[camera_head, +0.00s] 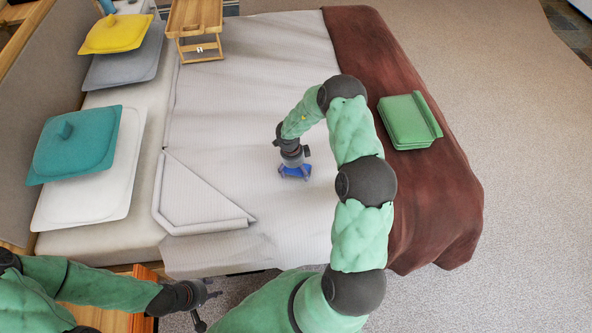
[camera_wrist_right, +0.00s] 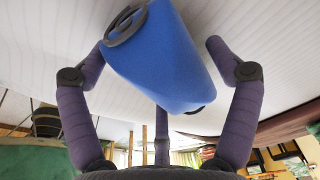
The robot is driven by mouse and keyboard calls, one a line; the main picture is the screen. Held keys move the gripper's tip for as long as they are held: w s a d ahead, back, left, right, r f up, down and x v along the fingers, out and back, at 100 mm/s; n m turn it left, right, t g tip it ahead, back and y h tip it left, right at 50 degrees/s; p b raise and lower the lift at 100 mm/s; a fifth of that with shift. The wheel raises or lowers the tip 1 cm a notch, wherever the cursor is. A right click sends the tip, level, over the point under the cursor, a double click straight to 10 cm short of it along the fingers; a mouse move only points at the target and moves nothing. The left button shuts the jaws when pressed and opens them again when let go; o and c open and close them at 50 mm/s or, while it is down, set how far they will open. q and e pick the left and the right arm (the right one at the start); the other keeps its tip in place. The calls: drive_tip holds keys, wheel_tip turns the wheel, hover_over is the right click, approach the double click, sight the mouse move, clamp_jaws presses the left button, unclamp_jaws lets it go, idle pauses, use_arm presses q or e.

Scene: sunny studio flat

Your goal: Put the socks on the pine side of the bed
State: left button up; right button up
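A small blue bundle (camera_head: 296,172), seemingly the socks, is at the middle of the bed's pale cover (camera_head: 250,90). My right gripper (camera_head: 294,168) points down at it. In the right wrist view the blue bundle (camera_wrist_right: 165,60) lies tilted between my right gripper's spread fingers (camera_wrist_right: 160,50). The left finger in the picture overlaps its edge; a narrow gap shows at the right finger. Whether it rests on the cover is unclear. My left gripper (camera_head: 210,300) is open and empty, low beside the bed's near edge. I cannot tell which side is the pine side.
A wooden tray table (camera_head: 194,17) stands at the bed's far edge. Teal (camera_head: 75,145) and yellow (camera_head: 115,33) cushions lie on pillows at the left. A folded green cloth (camera_head: 405,122) lies on the brown throw (camera_head: 440,190). Wooden furniture (camera_head: 115,321) stands at lower left.

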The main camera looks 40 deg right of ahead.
drive_tip(key=shift+r, duration=0.1)
idle(0.3)
wheel_tip(320, 180, up, 12)
drive_tip(key=w+a+p, duration=0.1)
drive_tip(key=p, duration=0.5)
drive_tip(key=s+a+f+n+t, duration=0.1)
drive_tip(key=a+f+n, duration=0.1)
drive_tip(key=n, duration=0.3)
drive_tip(key=s+a+f+n+t, duration=0.1)
drive_tip(key=s+a+f+n, duration=0.1)
drive_tip(key=a+n, duration=0.3)
drive_tip(key=s+a+f+n+t+h, duration=0.1)
drive_tip(key=s+a+f+n, duration=0.1)
drive_tip(key=a+f+n, duration=0.1)
drive_tip(key=shift+s+a+f+n, duration=0.2)
drive_tip(key=shift+a+n, duration=0.35)
drive_tip(key=shift+n, duration=0.55)
drive_tip(key=s+a+n+g+y, duration=0.1)
drive_tip(key=s+a+n+y, duration=0.4)
drive_tip(key=s+a+n, duration=0.5)
drive_tip(key=s+a, duration=0.4)
drive_tip(key=a, duration=0.2)
drive_tip(key=shift+s+a+r+n+g+y, duration=0.2)
drive_tip(key=shift+a+r+n+g+y, duration=0.1)
drive_tip(key=shift+y, duration=0.1)
